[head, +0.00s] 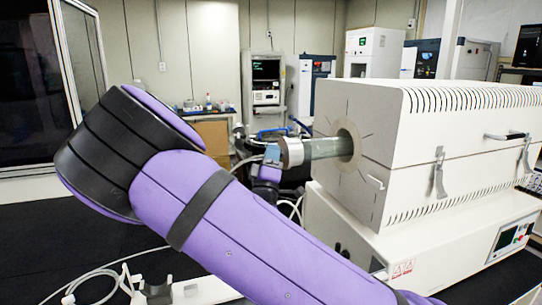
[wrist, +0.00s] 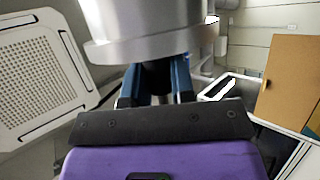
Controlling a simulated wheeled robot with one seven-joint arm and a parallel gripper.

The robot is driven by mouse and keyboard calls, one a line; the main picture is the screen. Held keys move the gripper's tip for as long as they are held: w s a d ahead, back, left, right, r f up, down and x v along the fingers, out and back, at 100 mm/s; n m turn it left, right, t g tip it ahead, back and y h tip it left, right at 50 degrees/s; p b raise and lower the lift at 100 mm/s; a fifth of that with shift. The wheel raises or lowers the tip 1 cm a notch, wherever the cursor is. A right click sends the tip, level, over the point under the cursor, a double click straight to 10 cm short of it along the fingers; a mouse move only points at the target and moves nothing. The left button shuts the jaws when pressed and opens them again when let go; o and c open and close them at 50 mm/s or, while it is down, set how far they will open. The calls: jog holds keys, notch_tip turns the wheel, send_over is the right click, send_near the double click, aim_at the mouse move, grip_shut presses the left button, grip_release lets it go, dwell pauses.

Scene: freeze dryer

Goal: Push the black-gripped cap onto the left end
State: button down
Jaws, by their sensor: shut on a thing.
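The tube (head: 326,148) sticks out to the left from the round opening in the furnace's end face. A silver metal cap (head: 291,152) lines up with the tube's left end and appears to meet it. I cannot tell how far it is seated. My gripper (head: 271,158) is just left of the cap, partly hidden by my purple arm. In the wrist view the cap (wrist: 140,38) fills the top, close ahead of the fingers. My gripper (wrist: 156,85) has its blue fingers shut on the cap's dark grip (wrist: 155,76), which is mostly hidden between them.
The large white furnace (head: 400,140) stands at the right on its base (head: 410,245). A white stand (head: 185,290) and a pale hose (head: 95,280) lie at the lower left. Cabinets and a bench (head: 207,112) stand at the back.

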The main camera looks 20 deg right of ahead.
aim_at(287, 166)
jog(key=shift+d, duration=0.15)
jog(key=shift+d, duration=0.95)
jog(key=shift+d, duration=0.2)
jog(key=shift+d, duration=1.2)
jog(key=c, duration=0.9)
grip_release()
jog(key=shift+v, duration=3.5)
